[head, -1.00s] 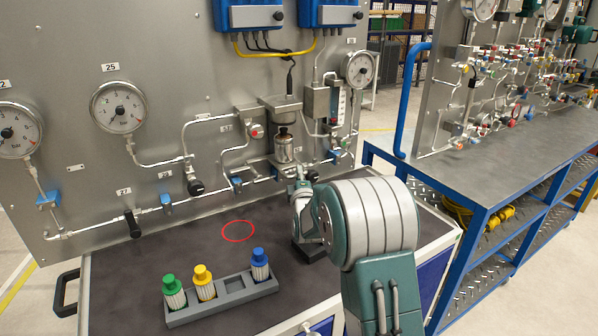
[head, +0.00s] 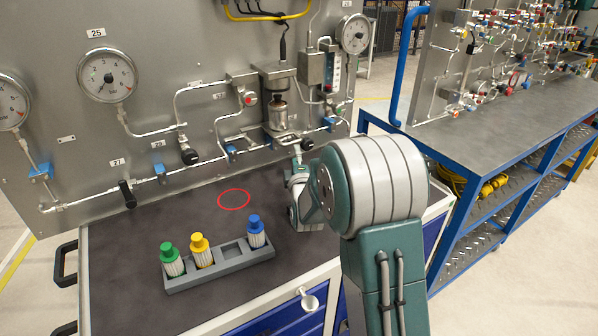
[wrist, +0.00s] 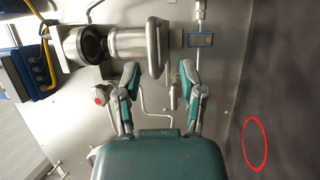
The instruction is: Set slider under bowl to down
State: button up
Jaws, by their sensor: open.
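The bowl (head: 278,114) is a shiny metal cylinder under a grey unit on the panel. In the wrist view the bowl (wrist: 130,45) lies sideways, its lower end toward the right. My gripper (wrist: 158,72) is open there, its two fingers apart, one beside the bowl's lower end and one near the pipe. In the head view my gripper (head: 298,163) is just below and right of the bowl, partly hidden by my arm.
A pipe with blue clips (head: 231,151) and black-knobbed valves (head: 190,156) runs along the panel. A red ring (head: 234,199) marks the dark bench top. A grey rack (head: 220,268) holds green, yellow and blue-capped bottles. Right of my arm stands a blue-framed bench (head: 470,145).

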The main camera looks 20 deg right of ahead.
jog(key=v, duration=0.6)
jog(key=shift+s, duration=0.2)
jog(key=s+a+r+m+g+y, duration=0.2)
jog(key=s+a+r+m+g, duration=0.1)
jog(key=s+m, duration=0.15)
jog(key=s+a+r+m+g+y, duration=0.1)
jog(key=s+a+r+m+g, duration=0.15)
jog(key=s, duration=0.35)
jog(key=s+a+m+g+y, duration=0.1)
jog(key=s+m+g, duration=0.7)
jog(key=s, duration=1.5)
jog(key=shift+a+f, duration=0.45)
jog(key=shift+a, duration=0.2)
